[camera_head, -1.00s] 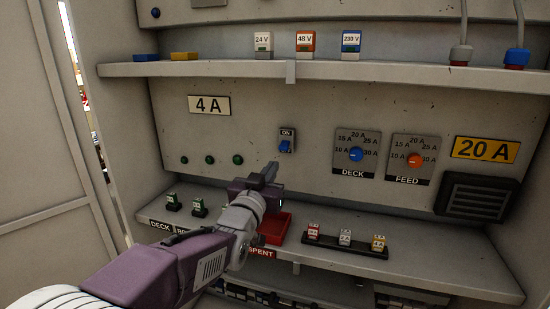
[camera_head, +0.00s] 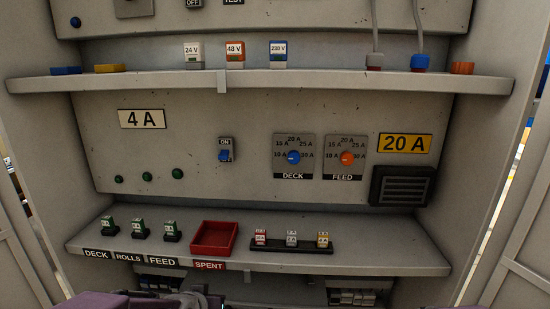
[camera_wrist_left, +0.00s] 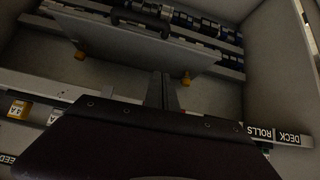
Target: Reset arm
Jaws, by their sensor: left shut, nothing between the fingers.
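My left gripper (camera_wrist_left: 163,88) shows in the left wrist view with its two fingers together and nothing between them. It points toward the dim space under the lower shelf, apart from anything there. In the head view only part of my purple left arm shows at the bottom edge, low in front of the lower shelf (camera_head: 400,258). My right gripper is out of view.
The lower shelf holds several green fuses, a red SPENT tray (camera_head: 194,248) and a black fuse holder (camera_head: 308,248). Behind it are a blue ON switch (camera_head: 225,155), the DECK dial (camera_head: 293,157) and the FEED dial (camera_head: 346,158). Side panels flank the cabinet.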

